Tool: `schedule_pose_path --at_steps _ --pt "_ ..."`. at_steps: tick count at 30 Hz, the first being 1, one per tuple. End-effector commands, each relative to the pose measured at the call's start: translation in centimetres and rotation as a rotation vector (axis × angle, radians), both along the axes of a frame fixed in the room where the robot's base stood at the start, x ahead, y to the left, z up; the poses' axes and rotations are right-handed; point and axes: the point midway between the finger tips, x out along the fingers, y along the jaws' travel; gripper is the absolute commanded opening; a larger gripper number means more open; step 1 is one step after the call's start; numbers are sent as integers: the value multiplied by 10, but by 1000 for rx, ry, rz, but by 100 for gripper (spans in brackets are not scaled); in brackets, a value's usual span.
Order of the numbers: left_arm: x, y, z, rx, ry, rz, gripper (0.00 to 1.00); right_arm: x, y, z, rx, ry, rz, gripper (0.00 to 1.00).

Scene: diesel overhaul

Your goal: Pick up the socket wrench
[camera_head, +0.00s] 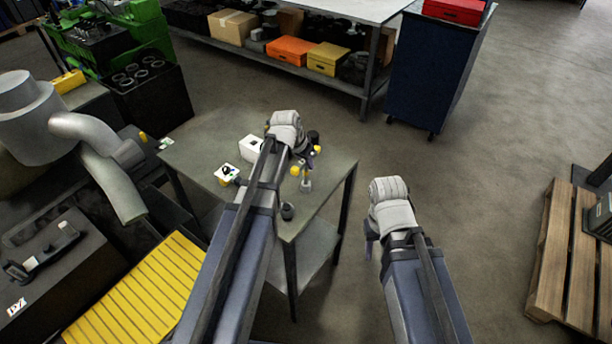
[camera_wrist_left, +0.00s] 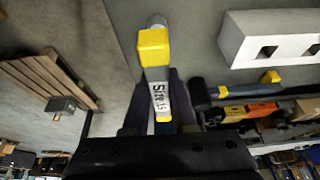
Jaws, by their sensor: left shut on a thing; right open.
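My left gripper (camera_head: 303,160) is over the small metal table and shut on a grey and yellow labelled tool, which I take to be the socket wrench (camera_wrist_left: 160,98). In the left wrist view the tool sits between the two fingers (camera_wrist_left: 158,108), its yellow block and round grey end pointing away from the gripper. In the head view the gripper hides part of the tool; its grey end (camera_head: 306,186) shows below. I cannot tell whether it touches the tabletop. My right gripper (camera_head: 372,236) is open and empty, right of the table.
The metal table (camera_head: 198,152) also holds a white block (camera_head: 251,149), a white item with yellow (camera_head: 226,174) and a dark cup-like piece (camera_head: 288,211). A dark tool with a yellow band (camera_wrist_left: 235,91) lies near the block. Open floor lies to the right, before a wooden pallet (camera_head: 561,245).

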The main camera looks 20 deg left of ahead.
Motion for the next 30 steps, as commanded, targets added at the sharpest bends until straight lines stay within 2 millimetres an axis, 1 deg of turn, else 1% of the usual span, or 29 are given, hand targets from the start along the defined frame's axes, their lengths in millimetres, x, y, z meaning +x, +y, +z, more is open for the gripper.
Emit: schedule_pose_path --at_steps 12,17,23,30 --pt "0 0 0 0 0 0 0 0 0 0 0 0 0 50" --pt "0 0 5 0 0 0 0 0 0 5 0 0 0 50" --pt "0 0 23 0 0 0 0 0 0 23 0 0 1 50" --pt "0 0 59 0 0 0 0 0 0 59 0 0 2 50"
